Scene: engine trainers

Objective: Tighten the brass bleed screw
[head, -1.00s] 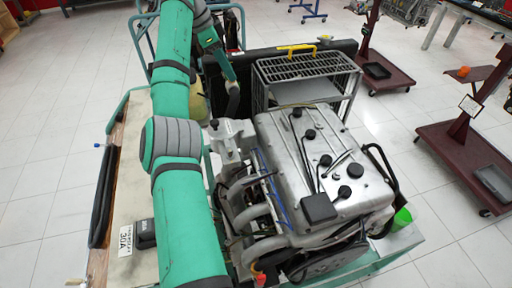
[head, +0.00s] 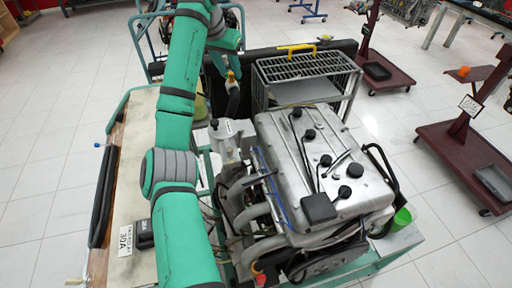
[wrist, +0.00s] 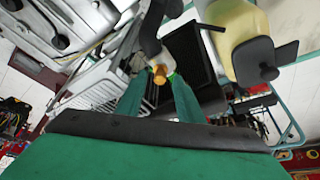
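The brass bleed screw (wrist: 159,74) shows in the wrist view as a small brass-orange piece by the end of a black hose (wrist: 150,28). In the head view a small brass-yellow spot, the screw (head: 231,75), sits at the top of the upright black hose (head: 233,99), left of the engine. My gripper (wrist: 159,80) has its two green fingers apart, one on each side of the screw in the picture. I see no clear contact, and the depth between fingertips and screw is hard to tell.
The engine (head: 318,165) stands right of my arm. A silver slatted rack (head: 305,68) is behind it. A yellowish tank (wrist: 236,30) with a black cap is close to the right finger in the wrist view. A bench panel (head: 142,180) lies under my arm.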

